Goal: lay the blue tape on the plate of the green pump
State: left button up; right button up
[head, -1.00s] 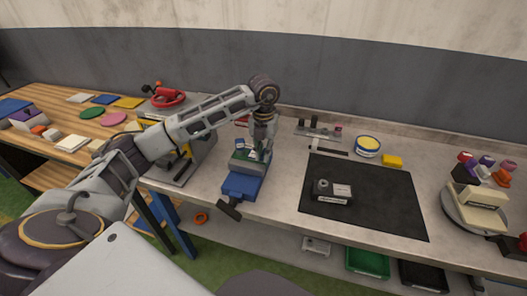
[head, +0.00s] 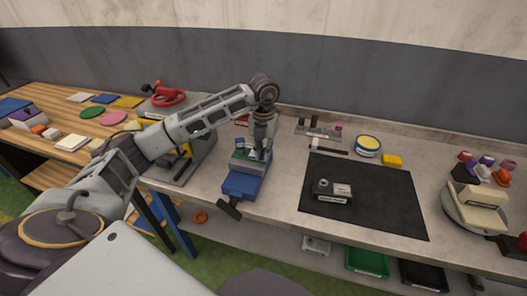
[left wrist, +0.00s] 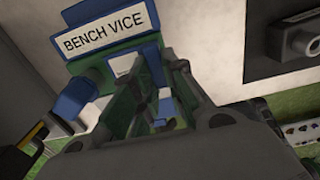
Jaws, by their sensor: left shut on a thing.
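My left gripper (head: 258,155) reaches down over a blue and green bench vice (head: 241,185) on the grey bench. In the left wrist view the vice shows its white "BENCH VICE" label (left wrist: 102,35) just beyond the fingers (left wrist: 155,100). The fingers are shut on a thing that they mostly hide. A small blue and white patch (left wrist: 164,104) shows between them, and I cannot tell whether it is the blue tape or part of the vice. Green parts (head: 250,164) show at the vice's top under the gripper. I cannot pick out a green pump with certainty.
A black mat (head: 385,205) with a dark labelled device (head: 332,191) lies to the right. A grey machine (head: 185,160) stands left of the vice.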

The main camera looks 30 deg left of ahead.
pick_arm(q)
jog(key=shift+f, duration=0.3)
dwell(0.4)
jog(key=o, duration=0.8)
jog(key=shift+r, duration=0.15)
notch_tip(320, 180, up, 12)
dwell(0.6)
dwell(0.6)
